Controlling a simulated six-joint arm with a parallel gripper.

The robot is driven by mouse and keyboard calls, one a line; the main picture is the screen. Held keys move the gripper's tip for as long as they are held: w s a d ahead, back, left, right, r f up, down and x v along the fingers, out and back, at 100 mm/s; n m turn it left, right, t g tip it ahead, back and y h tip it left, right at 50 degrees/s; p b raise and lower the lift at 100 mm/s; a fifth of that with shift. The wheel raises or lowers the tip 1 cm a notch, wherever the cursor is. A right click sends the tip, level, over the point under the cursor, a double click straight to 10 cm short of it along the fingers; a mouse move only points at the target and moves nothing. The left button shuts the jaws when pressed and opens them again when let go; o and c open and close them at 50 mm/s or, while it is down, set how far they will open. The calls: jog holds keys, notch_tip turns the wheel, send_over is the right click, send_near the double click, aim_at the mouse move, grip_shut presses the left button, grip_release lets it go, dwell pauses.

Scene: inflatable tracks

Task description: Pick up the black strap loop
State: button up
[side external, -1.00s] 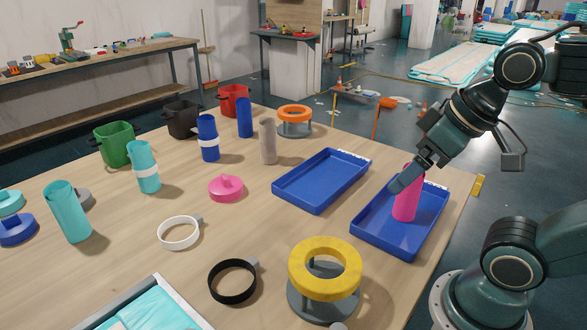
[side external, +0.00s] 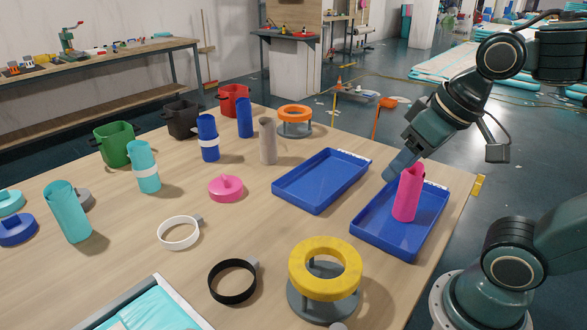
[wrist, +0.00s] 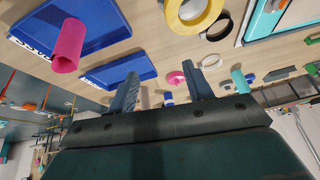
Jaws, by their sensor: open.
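The black strap loop (side external: 233,281) lies flat on the wooden table near its front, with a small grey buckle at its upper right. It shows in the wrist view (wrist: 218,27) as a dark ring beside the yellow ring. My gripper (side external: 392,172) is at the right, above the far-left part of the right blue tray and far from the loop. In the wrist view my gripper (wrist: 160,80) has its two fingers spread with nothing between them.
A pink roll (side external: 408,194) stands in the right blue tray (side external: 390,248), beside my gripper. The yellow ring on its stand (side external: 325,268) stands right of the loop. A white strap loop (side external: 178,234) lies behind it. An empty blue tray (side external: 320,181) is further back.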

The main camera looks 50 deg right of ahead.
jog(key=w+a+m+g, duration=0.1)
jog(key=w+a+m, duration=0.2)
jog(key=w+m, duration=0.3)
jog(key=m+g, duration=0.4)
jog(key=m, duration=0.7)
send_over(252, 260)
notch_tip(252, 260, down, 13)
jog(key=shift+r, duration=0.2)
jog(key=shift+d, duration=0.1)
jog(key=shift+f, duration=4.3)
jog(key=shift+f, duration=2.6)
